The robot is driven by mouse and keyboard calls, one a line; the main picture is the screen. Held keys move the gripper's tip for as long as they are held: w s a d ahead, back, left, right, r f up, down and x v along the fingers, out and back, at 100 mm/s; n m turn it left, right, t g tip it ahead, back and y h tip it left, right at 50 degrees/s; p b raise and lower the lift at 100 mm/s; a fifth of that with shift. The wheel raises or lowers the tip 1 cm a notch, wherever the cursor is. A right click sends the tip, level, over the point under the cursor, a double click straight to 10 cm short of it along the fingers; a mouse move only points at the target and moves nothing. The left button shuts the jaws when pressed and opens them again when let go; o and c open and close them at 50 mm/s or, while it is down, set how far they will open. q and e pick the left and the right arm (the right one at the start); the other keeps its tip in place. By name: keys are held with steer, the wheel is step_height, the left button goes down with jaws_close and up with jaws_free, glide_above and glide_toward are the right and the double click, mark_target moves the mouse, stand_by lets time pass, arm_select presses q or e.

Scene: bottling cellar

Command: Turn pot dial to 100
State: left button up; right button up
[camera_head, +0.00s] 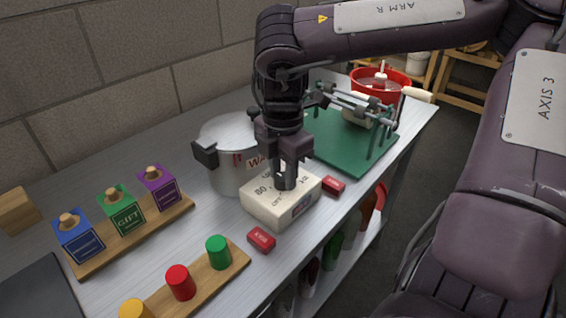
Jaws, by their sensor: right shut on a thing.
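A steel pot (222,143) with dark side handles and a partly hidden label stands on the bench. A pale box (268,208) sits right in front of it, with "80" and other partly covered marks on its top. My right gripper (285,184) points straight down onto the top of this box. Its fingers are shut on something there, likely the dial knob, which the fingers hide. I cannot read the dial's setting. My left gripper is out of view.
Small red blocks (261,240) lie beside the box. A wooden board with blue, green and purple blocks (121,209) and a strip with coloured cylinders (180,282) are at left. A green-based metal rig (335,142) and red bucket (381,82) stand behind.

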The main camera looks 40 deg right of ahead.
mark_target(283, 177)
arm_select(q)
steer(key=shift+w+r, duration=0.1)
arm_select(e)
steer(key=o, duration=0.6)
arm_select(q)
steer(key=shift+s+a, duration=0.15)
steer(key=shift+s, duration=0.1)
arm_select(e)
steer(key=o, duration=0.4)
steer(key=shift+c, duration=0.2)
steer(key=shift+r, duration=0.1)
steer(key=shift+w+r, duration=0.1)
steer(key=shift+r, duration=0.2)
step_height(283, 177, up, 7)
steer(key=shift+f+p, duration=0.1)
steer(key=shift+p, duration=0.25)
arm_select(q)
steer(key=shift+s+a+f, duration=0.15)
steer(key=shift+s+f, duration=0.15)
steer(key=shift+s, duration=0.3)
